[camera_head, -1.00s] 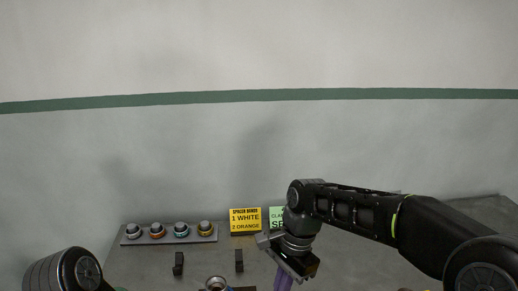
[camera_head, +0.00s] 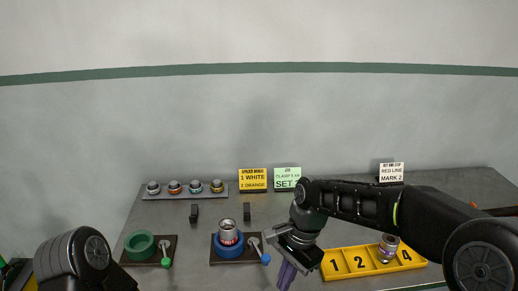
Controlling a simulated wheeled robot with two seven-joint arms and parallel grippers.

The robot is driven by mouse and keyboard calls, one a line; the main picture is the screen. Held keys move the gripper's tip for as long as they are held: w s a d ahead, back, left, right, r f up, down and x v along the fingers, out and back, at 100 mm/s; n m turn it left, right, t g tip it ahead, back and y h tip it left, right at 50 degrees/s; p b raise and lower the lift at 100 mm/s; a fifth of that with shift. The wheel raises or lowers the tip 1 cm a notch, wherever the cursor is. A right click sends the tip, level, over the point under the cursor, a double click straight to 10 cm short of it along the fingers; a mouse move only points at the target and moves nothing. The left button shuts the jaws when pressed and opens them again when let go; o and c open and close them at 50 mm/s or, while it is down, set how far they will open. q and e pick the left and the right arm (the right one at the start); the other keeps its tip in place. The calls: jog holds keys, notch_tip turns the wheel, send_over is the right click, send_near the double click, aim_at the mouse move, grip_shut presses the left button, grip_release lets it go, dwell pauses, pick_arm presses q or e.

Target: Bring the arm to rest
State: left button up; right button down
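My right arm comes in from the right, with its gripper (camera_head: 287,272) pointing down over the table between the blue vise and the yellow numbered tray. Two narrow purple parts show at its tip; whether they are fingers or something held is unclear. My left arm shows only as a dark rounded link at the lower left, and its gripper is out of view. The blue vise (camera_head: 229,250) has a metal pipe piece (camera_head: 228,231) with a red band standing in it. The green vise (camera_head: 141,244) to its left looks empty.
The yellow tray (camera_head: 345,264) holds a metal piece (camera_head: 388,246) between marks 2 and 4. A grey rack (camera_head: 185,195) with several banded rings, signs (camera_head: 253,179), and two small dark posts (camera_head: 247,211) stand behind the vises. The table (camera_head: 345,232) has bare room around them.

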jog(key=s+f+n+y, duration=0.1)
jog(key=s+f+n, duration=0.15)
jog(key=f, duration=0.75)
jog(key=s+f+n, duration=0.2)
jog(key=s+f, duration=0.1)
jog(key=f, duration=0.8)
jog(key=s+d+f+n+t, duration=0.1)
jog(key=s+f+n, duration=0.3)
jog(key=s+f, duration=0.5)
jog(key=s+t, duration=0.1)
jog(key=s, duration=0.3)
jog(key=shift+d+f+y, duration=0.15)
jog(key=shift+y, duration=0.25)
